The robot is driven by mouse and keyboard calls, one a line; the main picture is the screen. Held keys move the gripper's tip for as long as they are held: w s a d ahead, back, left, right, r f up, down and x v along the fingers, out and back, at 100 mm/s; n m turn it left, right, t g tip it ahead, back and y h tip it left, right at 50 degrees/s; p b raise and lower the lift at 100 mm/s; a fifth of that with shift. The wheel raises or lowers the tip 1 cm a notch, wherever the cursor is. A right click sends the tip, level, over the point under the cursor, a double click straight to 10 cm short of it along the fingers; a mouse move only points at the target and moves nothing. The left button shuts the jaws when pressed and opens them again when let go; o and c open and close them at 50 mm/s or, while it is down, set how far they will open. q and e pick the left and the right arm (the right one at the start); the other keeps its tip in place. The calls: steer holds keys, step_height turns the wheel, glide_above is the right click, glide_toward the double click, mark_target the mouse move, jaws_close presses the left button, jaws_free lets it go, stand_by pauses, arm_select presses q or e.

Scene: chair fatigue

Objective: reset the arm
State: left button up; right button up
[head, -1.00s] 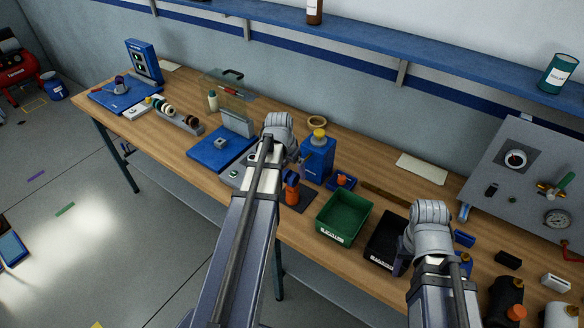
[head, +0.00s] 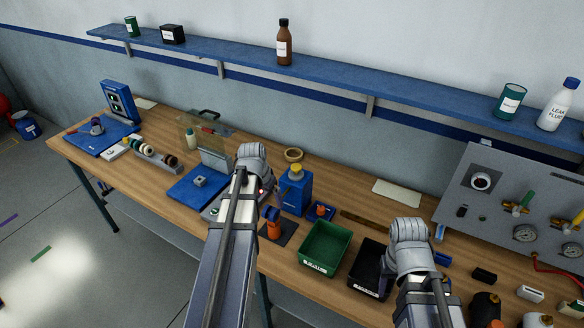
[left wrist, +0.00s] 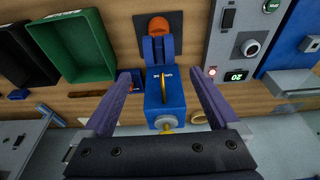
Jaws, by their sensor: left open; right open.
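An orange part (head: 272,222) on a dark plate stands in front of that unit. My right gripper (head: 386,284) is over the black bin (head: 368,268); its fingers are mostly hidden. A grey control box with a green display (left wrist: 237,77) and a red lamp shows in the left wrist view.
A green bin (head: 325,248) stands left of the black bin. A grey gauge panel (head: 510,205) is at the right. A blue base plate (head: 190,190) lies left of my left wrist. A blue shelf (head: 330,82) runs along the wall above the workbench.

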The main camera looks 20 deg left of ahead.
arm_select(q)
steer(key=s+d+f+m+g+b, duration=0.1)
steer(key=s+d+f+b, duration=0.3)
steer(key=d, duration=0.6)
steer(key=s+d+f+m+g+y+b, duration=0.1)
steer(key=s+d+f+b, duration=0.3)
steer(key=d, duration=0.6)
steer(key=s+d+f+m+g+b, duration=0.1)
steer(key=s+d+f+b, duration=0.3)
steer(key=d, duration=0.6)
steer(key=shift+s+d+f+y, duration=0.35)
steer(key=shift+s+f, duration=0.15)
steer(key=shift+s, duration=0.75)
